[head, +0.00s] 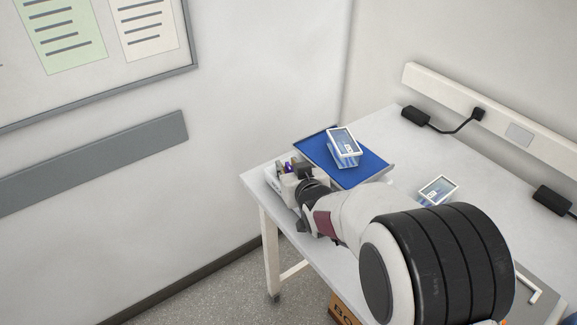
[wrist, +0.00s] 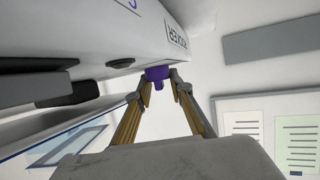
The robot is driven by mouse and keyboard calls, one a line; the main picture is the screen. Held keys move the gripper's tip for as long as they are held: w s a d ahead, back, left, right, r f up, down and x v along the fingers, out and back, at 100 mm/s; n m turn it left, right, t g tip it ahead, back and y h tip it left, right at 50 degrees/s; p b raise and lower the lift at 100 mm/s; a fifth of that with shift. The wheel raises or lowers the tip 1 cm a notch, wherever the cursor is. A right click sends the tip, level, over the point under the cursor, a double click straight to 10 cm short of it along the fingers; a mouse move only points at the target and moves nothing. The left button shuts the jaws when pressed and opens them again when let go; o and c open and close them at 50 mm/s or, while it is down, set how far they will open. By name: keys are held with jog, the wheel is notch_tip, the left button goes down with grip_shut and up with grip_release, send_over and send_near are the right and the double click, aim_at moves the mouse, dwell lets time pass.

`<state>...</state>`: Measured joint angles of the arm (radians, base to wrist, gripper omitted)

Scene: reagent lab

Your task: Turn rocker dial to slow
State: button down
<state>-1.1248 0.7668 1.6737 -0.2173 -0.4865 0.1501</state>
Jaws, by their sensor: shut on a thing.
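The rocker's white front (wrist: 110,32) fills the upper left of the wrist view, with its ROCKER label (wrist: 176,34) upside down. The purple dial (wrist: 157,73) sticks out of that front. My gripper (wrist: 159,88) is shut on the dial, one fingertip on each side of it. In the head view, the rocker's blue platform (head: 375,166) is on the bench behind my wrist. My gripper (head: 301,176) is at the rocker's front left there, and the dial cannot be made out clearly. The dial's setting marks cannot be read.
A white-framed box (head: 342,141) rests on the blue platform. A similar one (head: 438,189) lies on the white bench (head: 400,150) to the right. Black power adapters (head: 415,116) lie along the wall. A cardboard box (head: 343,311) stands under the bench. The floor at left is clear.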

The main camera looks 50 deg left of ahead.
jog(key=shift+a+r+n+g, duration=0.1)
jog(key=shift+r+n+g, duration=0.1)
jog(key=shift+n+g, duration=0.35)
dwell(0.4)
jog(key=c, duration=1.8)
grip_release()
jog(key=shift+c, duration=0.2)
jog(key=shift+o, duration=0.3)
jog(key=shift+f, duration=0.1)
jog(key=shift+d, duration=0.2)
jog(key=shift+v, duration=5.9)
jog(key=shift+f, duration=0.1)
